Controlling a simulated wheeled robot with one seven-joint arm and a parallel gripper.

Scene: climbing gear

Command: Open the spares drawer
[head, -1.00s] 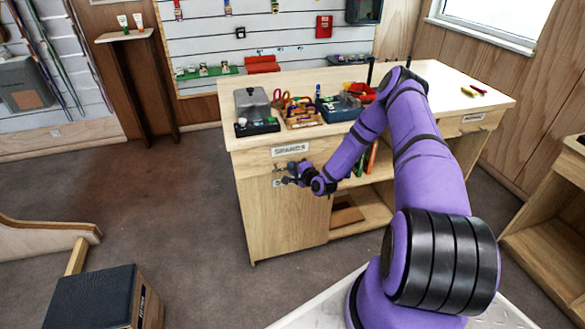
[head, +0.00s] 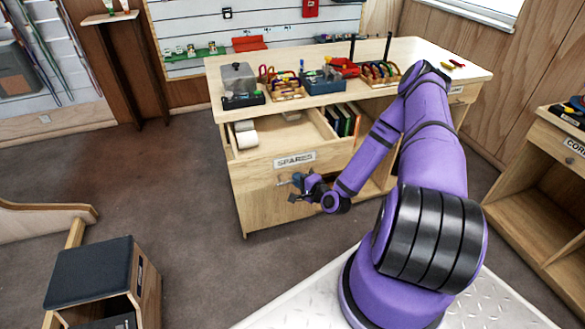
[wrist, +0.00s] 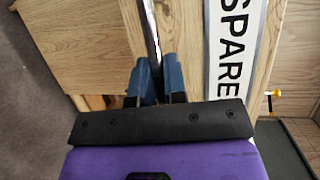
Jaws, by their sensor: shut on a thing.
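The spares drawer (head: 258,168) is pulled out from the left end of the wooden workbench. Its front bears a white SPARES label (head: 295,159), which also shows close up in the wrist view (wrist: 236,50). White rolls (head: 246,134) lie inside at the left. My gripper (head: 296,186) is at the drawer front, just below the label. In the wrist view my gripper's blue fingers (wrist: 157,80) are shut on the drawer's metal bar handle (wrist: 151,35). Much of the handle is hidden by the gripper in the head view.
The workbench top (head: 425,62) carries a clear-lidded box (head: 240,85), a wooden tray (head: 287,88) and a blue bin (head: 322,80). A dark-topped box (head: 92,270) stands on the floor at front left. Another cabinet (head: 535,175) stands at right. Floor left of the drawer is clear.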

